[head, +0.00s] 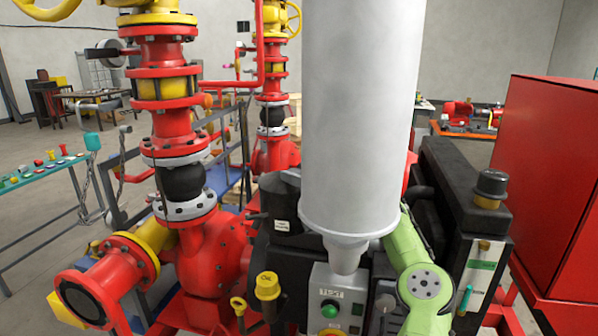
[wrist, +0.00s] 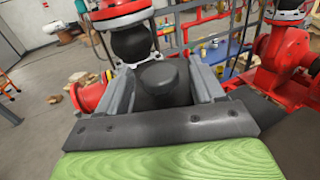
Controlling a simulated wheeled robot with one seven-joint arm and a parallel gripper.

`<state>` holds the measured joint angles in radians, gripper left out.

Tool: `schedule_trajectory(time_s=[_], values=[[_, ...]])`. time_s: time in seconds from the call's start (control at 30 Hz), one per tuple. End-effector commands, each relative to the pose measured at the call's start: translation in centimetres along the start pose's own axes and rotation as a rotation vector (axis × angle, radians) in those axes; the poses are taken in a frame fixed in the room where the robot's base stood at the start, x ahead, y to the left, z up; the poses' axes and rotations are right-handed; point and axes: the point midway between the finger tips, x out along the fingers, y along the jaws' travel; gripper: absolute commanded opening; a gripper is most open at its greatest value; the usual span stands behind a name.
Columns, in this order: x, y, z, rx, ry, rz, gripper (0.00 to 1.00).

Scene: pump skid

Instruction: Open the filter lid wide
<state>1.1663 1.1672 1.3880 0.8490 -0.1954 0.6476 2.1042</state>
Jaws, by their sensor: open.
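In the wrist view, a dark round cap (wrist: 164,78) shows between the two grey fingers of my gripper (wrist: 161,72). The gripper is open, and I cannot tell whether either finger touches the cap. In the head view, a black housing (head: 281,198) with a small white label stands in the middle, left of the control box. It looks like the filter, and the wrist view's cap may be its top, but I cannot be sure. No raised lid shows. My fingers are hidden in the head view.
A control box (head: 337,298) with a green button stands in front, with a yellow cap (head: 267,285) to its left. Red pipework (head: 167,120) rises on the left. A black radiator-like block (head: 455,180) and a red cabinet (head: 555,185) close off the right.

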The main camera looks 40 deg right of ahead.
Motion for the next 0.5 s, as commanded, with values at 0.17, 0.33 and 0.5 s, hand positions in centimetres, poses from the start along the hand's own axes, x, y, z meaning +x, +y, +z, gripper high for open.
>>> schedule_trajectory(time_s=[0.17, 0.33, 0.5], values=[[-0.03, -0.01, -0.1, 0.0, 0.0, 0.0, 0.63], [-0.04, 0.01, -0.09, 0.0, 0.0, 0.0, 0.37], [-0.05, 0.01, -0.09, 0.0, 0.0, 0.0, 0.11]])
